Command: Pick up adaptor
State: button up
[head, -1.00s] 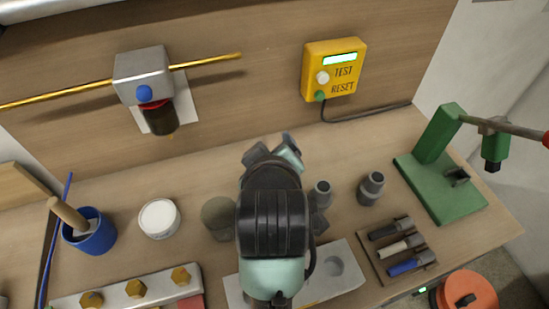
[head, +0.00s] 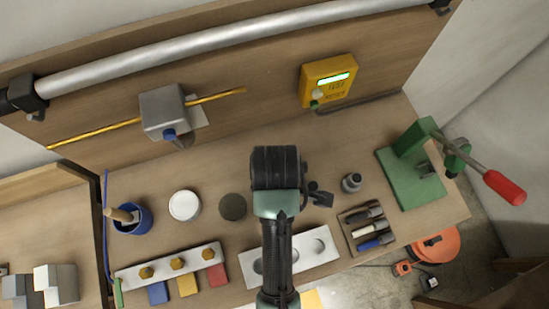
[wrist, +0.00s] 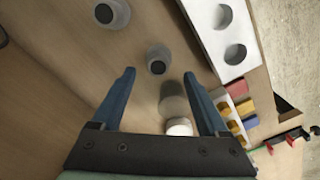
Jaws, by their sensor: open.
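Two grey stepped cylindrical fittings with dark holes fit the name adaptor; I cannot tell which one is meant. One adaptor (wrist: 158,60) stands on the wooden bench just ahead of my gripper in the wrist view, roughly centred between the fingertips; I cannot tell the height gap. In the head view my arm seems to hide it. The other adaptor (head: 352,182) stands farther right in the head view and shows at the top edge of the wrist view (wrist: 112,14). My gripper (wrist: 159,73) has its two blue fingers wide apart and empty.
A dark round container (head: 233,206) and a white round tin (head: 185,205) stand left of my arm. A white plate with holes (head: 318,246) and a marker tray (head: 366,229) lie close by. A green press (head: 408,172) stands right. A yellow test box (head: 328,80) is on the wall.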

jog(key=f+p, duration=0.1)
jog(key=f, duration=0.4)
jog(key=f+p, duration=0.1)
jog(key=f, duration=0.4)
jog(key=shift+w+a+f, duration=0.1)
jog(key=shift+w+f, duration=0.1)
jog(key=shift+f, duration=0.15)
jog(key=shift+c, duration=0.2)
jog(key=c, duration=1.1)
jog(key=shift+c, duration=0.2)
jog(key=shift+r, duration=0.15)
